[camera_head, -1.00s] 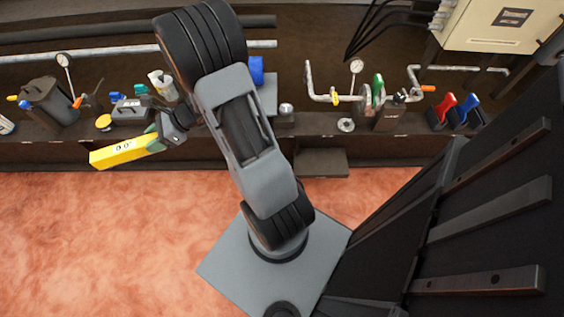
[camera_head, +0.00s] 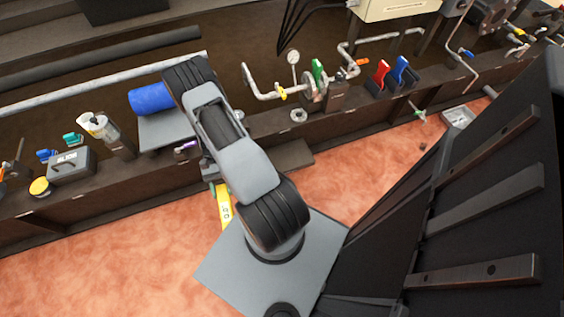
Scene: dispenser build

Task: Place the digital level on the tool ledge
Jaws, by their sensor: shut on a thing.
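The digital level (camera_head: 225,206) is a yellow bar with a small display. It hangs over the pinkish floor in front of the long brown bench, close to my base. My gripper (camera_head: 217,185) is shut on its upper end; the fingers are partly hidden by my arm. A small brown shelf (camera_head: 293,156) juts out from the bench front, to the right of the gripper and apart from the level. It looks bare, and my arm covers its left part. I cannot tell for sure whether this is the tool ledge.
On the bench are a blue cylinder (camera_head: 151,98), a grey toolbox (camera_head: 71,164), pipework with a gauge (camera_head: 293,58), and red (camera_head: 379,75) and blue (camera_head: 400,70) handled tools. A grey tray (camera_head: 458,117) lies at the right.

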